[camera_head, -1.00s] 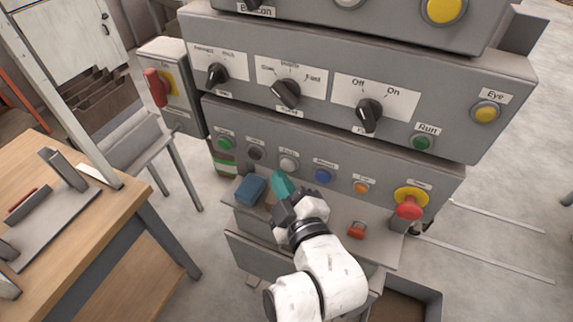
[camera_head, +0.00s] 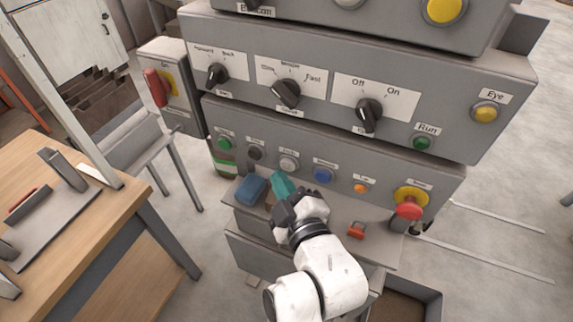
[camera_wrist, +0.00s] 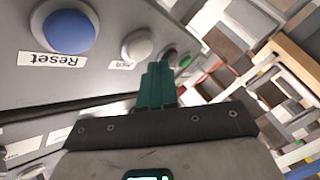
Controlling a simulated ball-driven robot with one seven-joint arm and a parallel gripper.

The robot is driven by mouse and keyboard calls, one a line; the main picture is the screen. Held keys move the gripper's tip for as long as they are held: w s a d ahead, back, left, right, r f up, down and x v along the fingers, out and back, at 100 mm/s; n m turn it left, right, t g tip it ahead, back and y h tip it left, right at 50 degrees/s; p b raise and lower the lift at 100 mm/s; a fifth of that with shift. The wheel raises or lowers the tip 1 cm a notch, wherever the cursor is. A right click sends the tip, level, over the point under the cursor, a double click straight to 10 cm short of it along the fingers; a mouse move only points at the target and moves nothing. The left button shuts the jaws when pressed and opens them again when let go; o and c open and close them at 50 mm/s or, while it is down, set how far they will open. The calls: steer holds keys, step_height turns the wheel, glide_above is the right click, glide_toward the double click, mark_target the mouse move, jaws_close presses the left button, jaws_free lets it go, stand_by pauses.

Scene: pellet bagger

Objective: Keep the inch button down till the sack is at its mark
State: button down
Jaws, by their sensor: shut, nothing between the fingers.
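The inch button (camera_head: 288,164) is the white button in the lower row of the grey panel, between a black and a blue button. It also shows in the wrist view (camera_wrist: 137,45), labelled and left of my fingertips. My gripper (camera_head: 280,184) has teal fingers, shut and empty, with their tips just below and slightly left of the white button in the head view. In the wrist view the gripper (camera_wrist: 156,72) points toward the panel, its tips beside the button. I cannot tell whether they touch it. The sack and its mark are not in view.
The blue reset button (camera_head: 325,175) sits right of the white one, the black button (camera_head: 255,153) left. A red-and-yellow stop button (camera_head: 409,207) is farther right. A blue block (camera_head: 250,188) and a red piece (camera_head: 356,230) rest on the ledge below. A wooden table (camera_head: 100,235) stands left.

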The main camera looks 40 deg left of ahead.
steer(key=shift+w, duration=0.1)
steer(key=shift+w+a+b, duration=0.1)
steer(key=shift+w+b, duration=0.2)
steer(key=shift+b, duration=0.1)
steer(key=shift+w+a+b, duration=0.1)
steer(key=shift+w+b, duration=0.25)
steer(key=shift+w, duration=0.15)
stand_by(2.2)
steer(key=shift+s, duration=0.1)
stand_by(2.0)
steer(key=shift+s+d+p, duration=0.2)
steer(key=shift+s+p, duration=0.1)
steer(key=shift+s, duration=0.5)
steer(key=shift+s+d+p, duration=0.2)
steer(key=shift+s+p, duration=0.1)
steer(key=shift+s, duration=0.5)
steer(key=shift+s+d+p, duration=0.2)
steer(key=shift+s+p, duration=0.05)
steer(key=shift+s, duration=0.6)
steer(key=shift+s+d+p, duration=0.2)
steer(key=shift+s+p, duration=0.1)
steer(key=shift+s, duration=0.5)
